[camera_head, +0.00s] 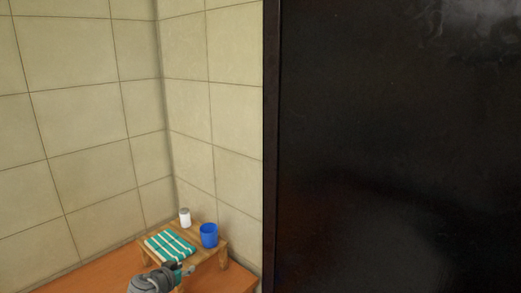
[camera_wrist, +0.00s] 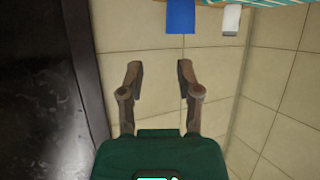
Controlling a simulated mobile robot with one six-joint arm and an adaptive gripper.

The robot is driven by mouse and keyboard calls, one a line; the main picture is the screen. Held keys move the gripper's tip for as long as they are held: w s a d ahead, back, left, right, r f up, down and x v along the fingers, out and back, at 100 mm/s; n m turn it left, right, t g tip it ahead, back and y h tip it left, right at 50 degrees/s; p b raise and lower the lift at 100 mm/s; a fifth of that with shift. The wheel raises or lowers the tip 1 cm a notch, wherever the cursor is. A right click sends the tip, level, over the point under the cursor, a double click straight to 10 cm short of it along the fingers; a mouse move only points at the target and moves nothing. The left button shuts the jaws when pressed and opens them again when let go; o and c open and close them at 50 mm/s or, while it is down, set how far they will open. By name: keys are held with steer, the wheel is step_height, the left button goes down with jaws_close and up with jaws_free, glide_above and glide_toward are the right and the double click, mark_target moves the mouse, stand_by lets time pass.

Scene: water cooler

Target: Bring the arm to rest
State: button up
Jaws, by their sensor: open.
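My gripper (camera_wrist: 160,80) shows in the wrist view with its two fingers apart and nothing between them. In that view a blue cup (camera_wrist: 180,16) and a white shaker-like container (camera_wrist: 231,19) show at the top edge, beyond the fingertips and apart from them. In the head view part of my arm shows at the bottom, in front of the small wooden table (camera_head: 222,250). The fingers cannot be made out clearly there.
On the small table are the blue cup (camera_head: 209,236), the white container (camera_head: 185,218) and a green-and-white striped cloth (camera_head: 168,245). A large black panel (camera_head: 400,140) fills the right side. Tiled walls (camera_head: 80,120) meet in a corner behind the table. The floor (camera_head: 90,277) is orange-brown.

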steer(key=d+f+g+h, duration=0.1)
steer(key=d+f+g, duration=0.2)
steer(key=d, duration=0.8)
steer(key=d+f+g, duration=0.4)
steer(key=d, duration=0.8)
steer(key=s+d+f+n+g+y, duration=0.1)
steer(key=s+d, duration=0.3)
steer(key=d, duration=0.4)
steer(key=s+d+f+n+g+y, duration=0.2)
steer(key=s+d+g+y, duration=0.1)
steer(key=d, duration=0.6)
steer(key=shift+s+d+f+g+y, duration=0.25)
steer(key=shift+s+g+y, duration=0.15)
steer(key=shift+s+g, duration=0.3)
